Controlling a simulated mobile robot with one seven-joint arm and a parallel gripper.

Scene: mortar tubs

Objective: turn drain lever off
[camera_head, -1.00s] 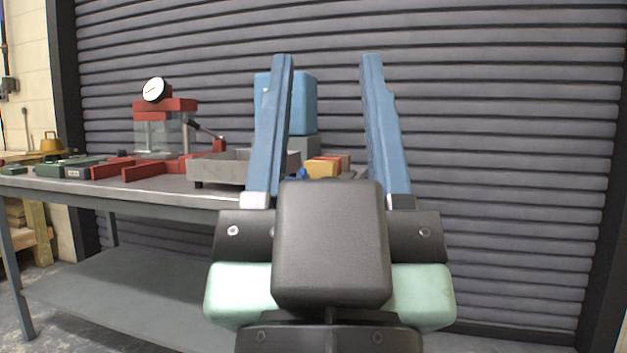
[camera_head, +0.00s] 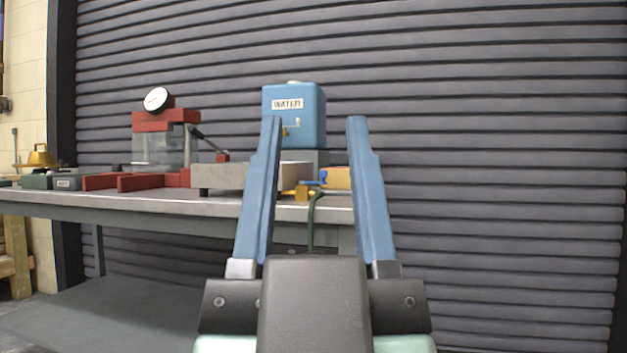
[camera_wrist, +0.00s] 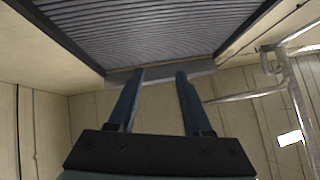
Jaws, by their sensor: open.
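A small blue lever (camera_head: 314,182) sits on a brass valve (camera_head: 302,193) at the table's front edge, with a dark green hose (camera_head: 312,222) hanging below; I take it for the drain lever. Its exact angle is too small to tell. My gripper (camera_head: 314,118) is open and empty, its two blue fingers pointing up and forward. In the head view the lever shows between the fingers, farther off; nothing touches it. My gripper in the wrist view (camera_wrist: 160,72) is also empty, with only shutter and walls beyond.
A blue water tank (camera_head: 312,106) on a grey block stands behind the valve. A grey tray (camera_head: 222,177), a red press with a gauge (camera_head: 165,115) and red moulds (camera_head: 150,182) stand on the table (camera_head: 120,200) to the left. Right of the table is free room before the shutter (camera_head: 500,180).

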